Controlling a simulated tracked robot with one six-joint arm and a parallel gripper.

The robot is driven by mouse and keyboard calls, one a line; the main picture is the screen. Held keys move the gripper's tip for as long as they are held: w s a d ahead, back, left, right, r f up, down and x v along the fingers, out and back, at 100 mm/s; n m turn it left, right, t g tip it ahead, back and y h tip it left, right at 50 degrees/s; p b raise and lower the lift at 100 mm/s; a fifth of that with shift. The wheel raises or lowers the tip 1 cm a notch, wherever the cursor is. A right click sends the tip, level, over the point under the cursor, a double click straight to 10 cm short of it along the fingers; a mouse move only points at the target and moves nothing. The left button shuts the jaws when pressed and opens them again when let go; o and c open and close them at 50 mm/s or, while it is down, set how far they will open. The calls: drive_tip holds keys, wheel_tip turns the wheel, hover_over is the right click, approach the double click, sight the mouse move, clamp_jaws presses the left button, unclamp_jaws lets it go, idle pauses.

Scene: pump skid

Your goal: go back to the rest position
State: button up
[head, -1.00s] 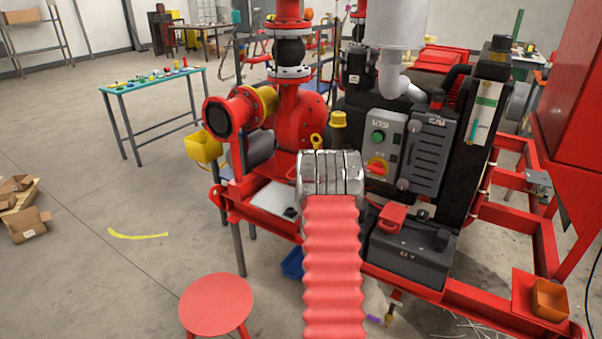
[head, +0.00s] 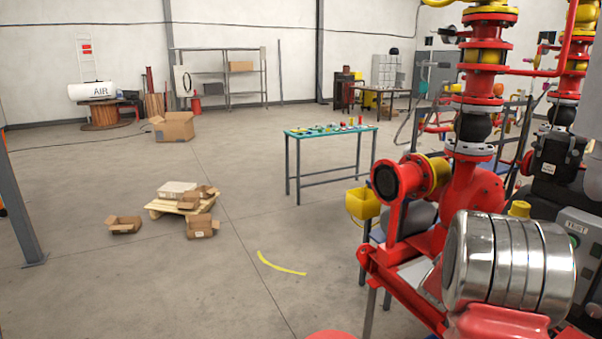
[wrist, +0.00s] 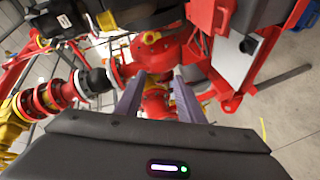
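My gripper (wrist: 159,90) shows in the wrist view with its two dark fingers apart and nothing between them. Beyond the fingertips is the red pump casing of the skid, with pipe flanges at the left; the distance to it is hard to tell. In the head view my arm's silver joint and red sleeve fill the lower right, in front of the pump skid (head: 405,263). My gripper itself is hidden in the head view.
A yellow bin (head: 362,204) hangs by the skid's left side. A teal-topped table (head: 330,131) with small parts stands behind. A pallet (head: 170,209) with cardboard boxes lies at the left. A yellow strip (head: 280,265) marks open floor.

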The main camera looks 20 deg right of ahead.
drive_tip(key=w+a+r+t+y, duration=0.1)
drive_tip(key=a+r+y, duration=0.3)
drive_tip(key=a, duration=0.8)
drive_tip(key=w+a+r+t+y, duration=0.1)
drive_tip(key=w+a+r+y, duration=0.2)
drive_tip(key=a, duration=1)
drive_tip(key=s+a+r+g+y, duration=0.1)
drive_tip(key=s+a+y, duration=0.1)
drive_tip(key=s+a, duration=0.45)
drive_tip(key=s+a+r+y, duration=0.1)
drive_tip(key=s+a+y, duration=0.15)
drive_tip(key=a, duration=0.65)
drive_tip(key=s+a+f+g, duration=0.1)
drive_tip(key=s+a, duration=0.3)
drive_tip(key=s, duration=0.3)
drive_tip(key=s+a+m+g+y, duration=0.1)
drive_tip(key=s+a, duration=0.2)
drive_tip(key=s, duration=0.4)
drive_tip(key=s+a+f+m+g, duration=0.1)
drive_tip(key=s+a+g, duration=0.1)
drive_tip(key=s+a, duration=0.2)
drive_tip(key=s, duration=0.2)
drive_tip(key=shift+s+a+f, duration=0.3)
drive_tip(key=shift+s+f, duration=0.05)
drive_tip(key=shift+s, duration=0.05)
drive_tip(key=shift+c, duration=0.5)
